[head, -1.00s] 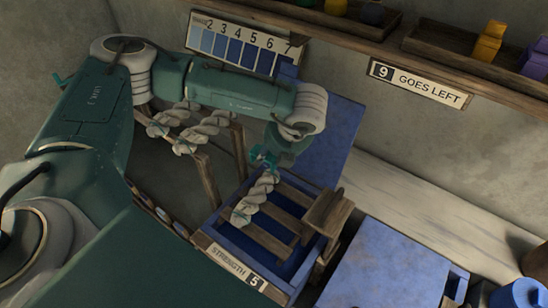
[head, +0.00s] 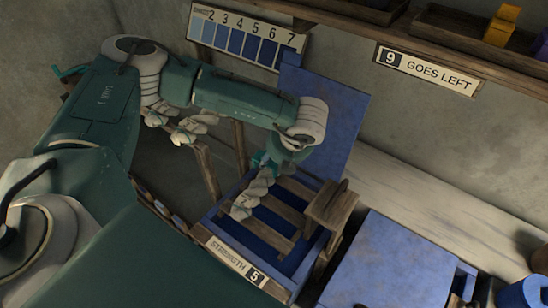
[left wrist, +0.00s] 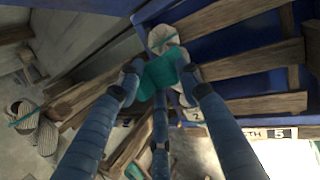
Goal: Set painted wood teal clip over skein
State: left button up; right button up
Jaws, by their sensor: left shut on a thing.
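The teal clip (left wrist: 158,74) is between the fingertips of my left gripper (left wrist: 159,82), which is shut on it. A pale twisted skein (head: 248,199) lies across the wooden slats of the blue vat; its end (left wrist: 163,36) shows just beyond the clip in the left wrist view. In the head view my left gripper (head: 264,161) is at the skein's upper end. The clip overlaps the skein in the wrist view, but I cannot tell whether they touch. My right gripper is not in view.
The blue vat's front carries a "STRENGTH 5" label (head: 232,260). A wooden block (head: 331,204) sits at its right side. Other skeins (head: 194,127) hang on a rack at left. A second blue box (head: 385,265) stands at lower right. A shelf runs above.

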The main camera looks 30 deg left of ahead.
aim_at(276, 170)
pick_arm(q)
jog(key=shift+f+b, duration=2.25)
jog(key=shift+f, duration=0.3)
jog(key=o, duration=1.2)
